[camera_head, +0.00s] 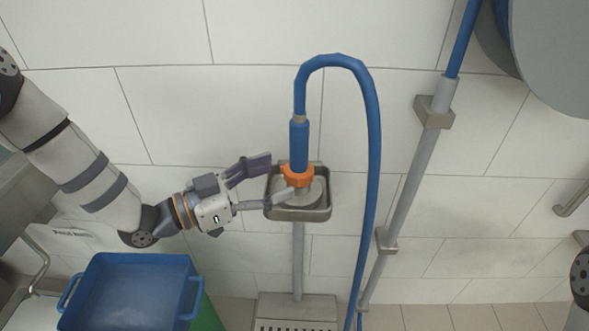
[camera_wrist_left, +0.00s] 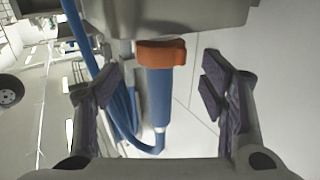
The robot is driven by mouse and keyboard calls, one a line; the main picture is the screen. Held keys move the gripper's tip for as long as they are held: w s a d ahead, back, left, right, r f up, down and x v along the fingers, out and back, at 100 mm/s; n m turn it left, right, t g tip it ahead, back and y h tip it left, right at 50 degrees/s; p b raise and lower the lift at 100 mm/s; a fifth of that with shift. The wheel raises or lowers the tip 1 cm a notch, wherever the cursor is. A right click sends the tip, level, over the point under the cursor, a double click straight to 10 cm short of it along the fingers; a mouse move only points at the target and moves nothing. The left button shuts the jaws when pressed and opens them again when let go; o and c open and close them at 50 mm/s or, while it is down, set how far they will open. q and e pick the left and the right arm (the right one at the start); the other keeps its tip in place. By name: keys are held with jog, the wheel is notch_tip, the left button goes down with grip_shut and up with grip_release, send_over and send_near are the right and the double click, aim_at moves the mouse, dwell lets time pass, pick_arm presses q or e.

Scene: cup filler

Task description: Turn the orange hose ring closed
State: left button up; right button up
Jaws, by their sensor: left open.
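The orange hose ring (camera_head: 297,176) sits at the lower end of the blue hose handle (camera_head: 299,146), just above a grey metal tray (camera_head: 318,212) on a post. My left gripper (camera_head: 281,177) is open, its fingers pointing right at the ring; one fingertip overlaps the tray in the head view. In the left wrist view, the orange ring (camera_wrist_left: 161,53) and the blue handle (camera_wrist_left: 159,95) show between the spread fingers of my left gripper (camera_wrist_left: 163,92), with visible gaps on both sides. The gripper does not appear to touch the ring. My right gripper is not in view.
The blue hose (camera_head: 373,150) loops up and hangs down right of the ring. A slanted grey pipe (camera_head: 402,205) is on the wall further right. A blue bin (camera_head: 135,295) stands below my left arm. A slotted metal box (camera_head: 297,308) stands at the post's foot.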

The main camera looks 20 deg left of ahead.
pick_arm(q)
jog(key=v, duration=0.6)
jog(key=shift+s, duration=0.1)
